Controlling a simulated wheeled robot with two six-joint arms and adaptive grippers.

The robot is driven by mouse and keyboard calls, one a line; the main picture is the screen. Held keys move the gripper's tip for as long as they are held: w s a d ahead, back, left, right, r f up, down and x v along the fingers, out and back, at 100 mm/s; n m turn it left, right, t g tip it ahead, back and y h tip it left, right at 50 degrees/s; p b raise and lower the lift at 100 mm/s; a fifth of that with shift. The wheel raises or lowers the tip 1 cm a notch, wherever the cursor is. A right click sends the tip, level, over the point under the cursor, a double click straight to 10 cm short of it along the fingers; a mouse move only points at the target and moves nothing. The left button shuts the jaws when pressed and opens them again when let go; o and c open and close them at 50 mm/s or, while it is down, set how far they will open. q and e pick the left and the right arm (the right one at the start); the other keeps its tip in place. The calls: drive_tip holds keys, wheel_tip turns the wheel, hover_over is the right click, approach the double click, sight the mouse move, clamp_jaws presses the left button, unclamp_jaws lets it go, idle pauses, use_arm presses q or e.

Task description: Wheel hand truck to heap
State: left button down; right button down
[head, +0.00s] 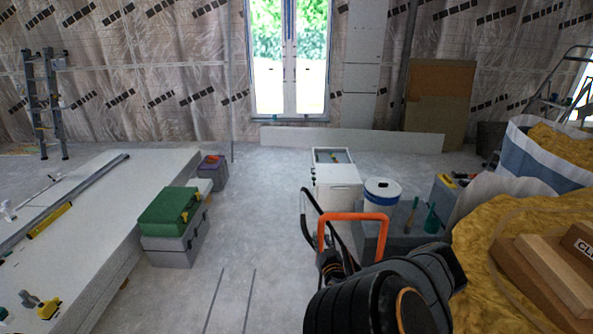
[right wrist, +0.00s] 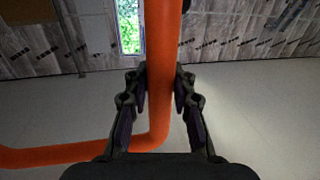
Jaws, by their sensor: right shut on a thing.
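The hand truck shows as an orange tubular handle (head: 355,216) in the head view, right of the middle. My right gripper (head: 328,260) is low on its left side, partly hidden by my own arm. In the right wrist view the orange tube (right wrist: 159,60) stands upright between the two fingers of my right gripper (right wrist: 160,88), which is shut on it. The lower part of the hand truck is hidden behind my arm. A heap of yellow wool-like material (head: 490,240) lies at the right. My left gripper is not in view.
A white cabinet (head: 338,192) and a white bucket (head: 382,194) stand just beyond the handle. Wooden blocks (head: 545,275) lie on the heap. At left is a stack of pale panels (head: 110,215), with a green toolbox (head: 168,211) beside it. The floor (head: 250,215) between is open.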

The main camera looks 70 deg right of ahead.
drive_tip(key=shift+s+d+p, duration=0.15)
drive_tip(key=shift+s+d, duration=0.15)
drive_tip(key=shift+s, duration=0.5)
drive_tip(key=shift+s+d+p, duration=0.1)
drive_tip(key=shift+s+d, duration=0.25)
drive_tip(key=shift+s, duration=0.5)
drive_tip(key=shift+s+d+p, duration=0.15)
drive_tip(key=shift+s+d, duration=0.15)
drive_tip(key=shift+s, duration=0.5)
drive_tip(key=c, duration=1.5)
unclamp_jaws()
drive_tip(key=shift+c, duration=0.2)
drive_tip(key=o, duration=0.4)
drive_tip(key=shift+s, duration=0.2)
drive_tip(key=shift+o, duration=0.2)
drive_tip(key=shift+w, duration=0.1)
drive_tip(key=v, duration=0.7)
drive_tip(key=shift+a, duration=0.25)
drive_tip(key=shift+s, duration=0.2)
